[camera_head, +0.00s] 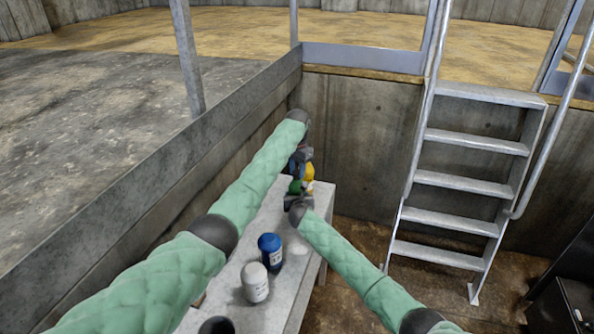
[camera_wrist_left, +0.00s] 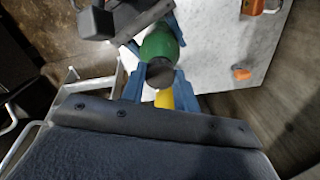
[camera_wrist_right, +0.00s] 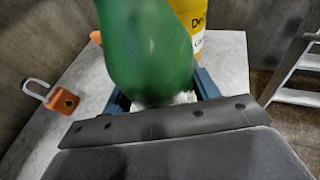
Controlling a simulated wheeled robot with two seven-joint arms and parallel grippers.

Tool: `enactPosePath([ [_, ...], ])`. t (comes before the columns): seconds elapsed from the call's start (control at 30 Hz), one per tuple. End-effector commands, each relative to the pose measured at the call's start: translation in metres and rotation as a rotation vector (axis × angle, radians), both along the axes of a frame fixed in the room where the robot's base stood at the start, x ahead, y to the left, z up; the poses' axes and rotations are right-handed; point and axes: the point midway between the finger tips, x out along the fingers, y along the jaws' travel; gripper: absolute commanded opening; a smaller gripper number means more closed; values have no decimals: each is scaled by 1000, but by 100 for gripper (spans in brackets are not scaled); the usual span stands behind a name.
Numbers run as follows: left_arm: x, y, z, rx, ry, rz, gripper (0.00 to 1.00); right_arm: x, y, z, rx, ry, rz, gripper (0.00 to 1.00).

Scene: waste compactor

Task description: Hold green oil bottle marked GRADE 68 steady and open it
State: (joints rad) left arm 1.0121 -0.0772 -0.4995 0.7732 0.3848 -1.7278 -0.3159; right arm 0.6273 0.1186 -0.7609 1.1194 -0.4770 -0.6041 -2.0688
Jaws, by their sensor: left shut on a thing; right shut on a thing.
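The green bottle (camera_head: 296,187) stands near the far end of the grey table (camera_head: 286,311). In the left wrist view the green bottle (camera_wrist_left: 160,42) shows a dark cap (camera_wrist_left: 159,73) between the blue fingers of my left gripper (camera_wrist_left: 160,84), which is shut on it. My right gripper (camera_wrist_right: 160,98) is shut around the green bottle's body (camera_wrist_right: 148,45), by a white label patch. The GRADE 68 marking is not readable. In the head view my left gripper (camera_head: 301,158) is just beyond my right gripper (camera_head: 298,199).
A yellow container (camera_wrist_right: 197,15) with a white label stands close beside the green bottle. An orange padlock (camera_wrist_right: 62,101) lies on the table. A blue bottle (camera_head: 270,252) and a white bottle (camera_head: 255,284) stand nearer. A metal ladder (camera_head: 460,190) stands to the right.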

Motion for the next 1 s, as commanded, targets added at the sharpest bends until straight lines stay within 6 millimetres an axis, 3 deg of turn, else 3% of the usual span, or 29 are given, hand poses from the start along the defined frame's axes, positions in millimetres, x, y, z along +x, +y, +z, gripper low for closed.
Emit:
enactPosePath([
  [1.0,1,-1,2,-2,-1,1630,3,-2,2,-1,0,1,3,0],
])
